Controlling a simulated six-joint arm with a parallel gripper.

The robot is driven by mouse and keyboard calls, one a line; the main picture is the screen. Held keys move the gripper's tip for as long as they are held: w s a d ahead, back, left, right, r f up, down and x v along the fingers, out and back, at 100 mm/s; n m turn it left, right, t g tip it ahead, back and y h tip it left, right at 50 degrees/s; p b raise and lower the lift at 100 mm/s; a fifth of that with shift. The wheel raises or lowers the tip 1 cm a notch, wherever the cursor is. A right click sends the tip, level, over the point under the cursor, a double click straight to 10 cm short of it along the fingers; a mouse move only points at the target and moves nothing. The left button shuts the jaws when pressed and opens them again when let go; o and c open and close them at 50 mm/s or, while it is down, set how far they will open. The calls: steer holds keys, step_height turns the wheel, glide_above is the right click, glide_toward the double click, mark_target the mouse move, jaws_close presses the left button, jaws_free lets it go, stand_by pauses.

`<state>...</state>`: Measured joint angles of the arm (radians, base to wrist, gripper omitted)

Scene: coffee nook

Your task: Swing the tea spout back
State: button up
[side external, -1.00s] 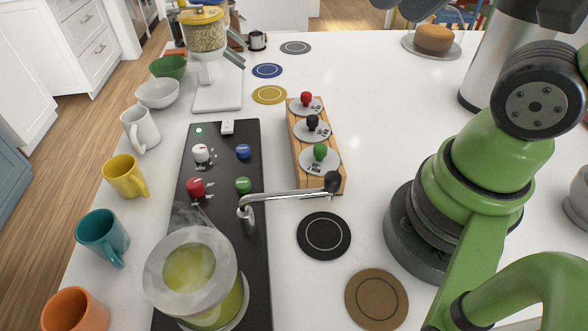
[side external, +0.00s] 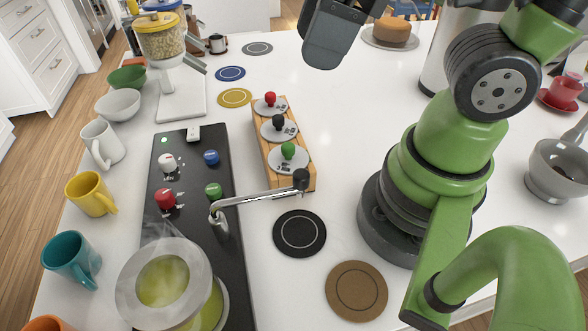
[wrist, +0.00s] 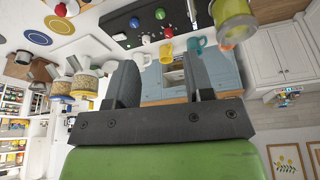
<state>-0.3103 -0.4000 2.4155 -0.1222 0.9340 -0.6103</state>
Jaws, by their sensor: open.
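The tea spout (side external: 255,197) is a thin silver tube with a black knob (side external: 301,179) on its free end. It rises from a post on the black panel (side external: 190,245) and points right, past the panel's edge, with its knob by the near end of the wooden lever block. A silver part, likely the spout (wrist: 192,12), shows at the top of the wrist view. My gripper (side external: 332,38) hangs at the top of the side view, well beyond and above the spout, not touching it. In the wrist view my gripper (wrist: 162,75) has its fingers wide apart with nothing between them.
A steaming glass pot (side external: 165,285) of yellow-green liquid stands on the panel's near end. A wooden block (side external: 265,150) with red, black and green levers is right of the panel. Several mugs line the left edge. Black (side external: 300,233) and brown (side external: 356,291) coasters lie right.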

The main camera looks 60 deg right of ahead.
mark_target(302, 173)
steer(key=a+f+n+g, duration=0.1)
steer(key=n, duration=0.3)
steer(key=a+f+n+g+h, duration=0.1)
steer(key=a+f+n, duration=0.1)
steer(key=n, duration=0.2)
steer(key=a+f+n+g+h, duration=0.1)
steer(key=f+n, duration=0.1)
steer(key=n, duration=0.2)
steer(key=shift+s+a+f+n, duration=0.2)
steer(key=shift+s+a+n, duration=0.1)
steer(key=shift+s+a, duration=0.1)
step_height(302, 173, down, 10)
steer(key=shift+r, duration=0.15)
jaws_close()
